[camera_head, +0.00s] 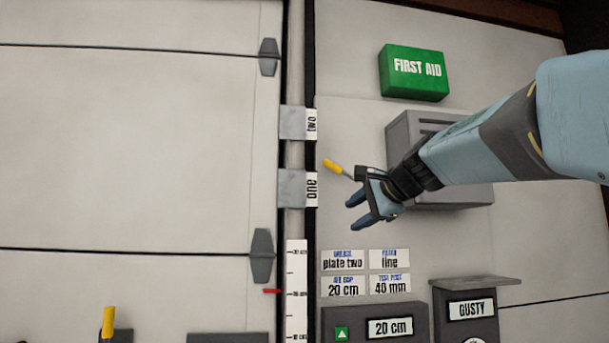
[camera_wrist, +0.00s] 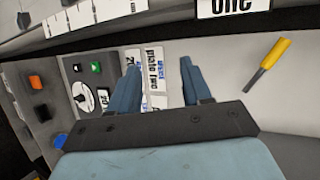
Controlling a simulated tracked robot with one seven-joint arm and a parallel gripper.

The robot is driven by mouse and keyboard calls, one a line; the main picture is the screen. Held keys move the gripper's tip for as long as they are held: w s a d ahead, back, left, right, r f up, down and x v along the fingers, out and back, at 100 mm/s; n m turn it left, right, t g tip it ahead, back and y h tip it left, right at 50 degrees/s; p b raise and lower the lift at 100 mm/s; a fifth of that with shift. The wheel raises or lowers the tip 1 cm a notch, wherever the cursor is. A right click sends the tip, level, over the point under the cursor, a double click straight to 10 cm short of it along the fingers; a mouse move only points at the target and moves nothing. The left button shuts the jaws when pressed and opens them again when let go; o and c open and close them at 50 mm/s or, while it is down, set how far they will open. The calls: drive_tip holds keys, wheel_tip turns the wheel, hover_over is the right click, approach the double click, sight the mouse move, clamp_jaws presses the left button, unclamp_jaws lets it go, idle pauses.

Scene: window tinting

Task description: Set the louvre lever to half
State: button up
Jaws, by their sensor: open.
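A lever with a yellow grip (camera_head: 333,166) and a thin grey shaft sticks out left of a grey slatted box (camera_head: 408,128) on the wall. Its base is hidden behind my gripper and arm. My gripper (camera_head: 358,212) is open and empty, just below and right of the yellow grip in the head view. In the wrist view, the lever (camera_wrist: 268,66) lies to the right of both fingers (camera_wrist: 158,82), outside the gap between them. I cannot tell whether any part of my gripper touches the lever. No position marks for the lever show.
My arm covers much of the slatted box. A green first aid box (camera_head: 413,72) is above it. Small label plates (camera_head: 365,272), a "20 cm" panel (camera_head: 375,328) and a "GUSTY" panel (camera_head: 470,308) are below. Plates "two" (camera_head: 298,123) and "one" (camera_head: 298,188) stand left. Another yellow handle (camera_head: 108,322) is lower left.

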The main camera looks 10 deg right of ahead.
sight(335, 166)
drive_tip(key=w+d+r+m+t+y, duration=0.1)
drive_tip(key=w+d+r+m+t, duration=0.15)
drive_tip(key=r, duration=0.45)
drive_tip(key=w+d+r+m+t, duration=0.1)
drive_tip(key=w+d+r+m, duration=0.2)
drive_tip(key=r, duration=0.5)
drive_tip(key=x, duration=1.4)
drive_tip(key=shift+w+a+r, duration=0.25)
drive_tip(key=shift+w+a, duration=0.05)
drive_tip(key=shift+a, duration=0.1)
drive_tip(key=shift+c, duration=0.4)
clamp_jaws()
